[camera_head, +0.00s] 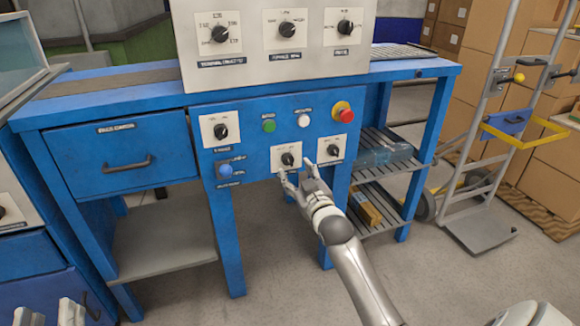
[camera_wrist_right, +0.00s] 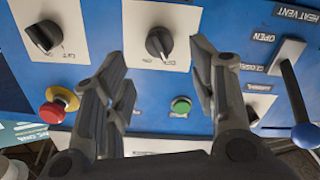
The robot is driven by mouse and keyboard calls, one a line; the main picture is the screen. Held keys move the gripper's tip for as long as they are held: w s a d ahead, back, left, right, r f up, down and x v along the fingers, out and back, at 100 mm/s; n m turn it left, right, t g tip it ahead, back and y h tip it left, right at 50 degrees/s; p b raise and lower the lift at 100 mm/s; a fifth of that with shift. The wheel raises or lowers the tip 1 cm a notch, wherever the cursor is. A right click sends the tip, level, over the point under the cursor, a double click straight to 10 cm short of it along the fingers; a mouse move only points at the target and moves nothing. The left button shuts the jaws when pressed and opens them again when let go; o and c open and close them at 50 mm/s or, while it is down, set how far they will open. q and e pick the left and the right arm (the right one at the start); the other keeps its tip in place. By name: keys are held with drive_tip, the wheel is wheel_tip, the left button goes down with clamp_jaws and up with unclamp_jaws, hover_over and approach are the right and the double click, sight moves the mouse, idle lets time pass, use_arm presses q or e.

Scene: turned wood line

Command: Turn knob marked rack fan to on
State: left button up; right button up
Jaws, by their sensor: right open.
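A dark knob on a white plate (camera_head: 286,158) sits low in the blue front panel. Another knob plate (camera_head: 332,150) is to its right, and one more (camera_head: 220,132) is upper left. I cannot read which is marked rack fan. My right gripper (camera_head: 297,178) is open just in front of the low middle knob. In the wrist view the open, empty fingers (camera_wrist_right: 160,65) lie toward either side of that knob (camera_wrist_right: 159,42), whose pointer is tilted; contact is not seen. My left gripper (camera_head: 50,315) shows at the bottom left edge; its jaw state is unclear.
Near the knobs are a green button (camera_head: 269,125), a white button (camera_head: 303,120), a red stop button (camera_head: 342,112) and a blue-ball lever (camera_head: 224,170). Three more knobs sit on the grey panel (camera_head: 270,70) above. A hand truck (camera_head: 490,140) stands right.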

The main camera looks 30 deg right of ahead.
sight(290, 163)
drive_tip(key=b+x, duration=0.1)
drive_tip(key=x, duration=0.4)
drive_tip(key=shift+w+d+b, duration=0.1)
drive_tip(key=shift+w+b, duration=0.2)
drive_tip(key=shift+w, duration=0.05)
drive_tip(key=shift+w+d, duration=0.1)
drive_tip(key=shift+w, duration=0.25)
use_arm(q)
drive_tip(key=s+r+t+h, duration=0.2)
drive_tip(key=s+r+t, duration=0.2)
drive_tip(key=r, duration=0.3)
drive_tip(key=shift+s+r+t, duration=0.35)
drive_tip(key=shift+s+t, duration=0.05)
drive_tip(key=shift+t, duration=0.2)
drive_tip(key=shift+a, duration=0.1)
use_arm(e)
drive_tip(key=shift+c, duration=0.2)
drive_tip(key=c, duration=1)
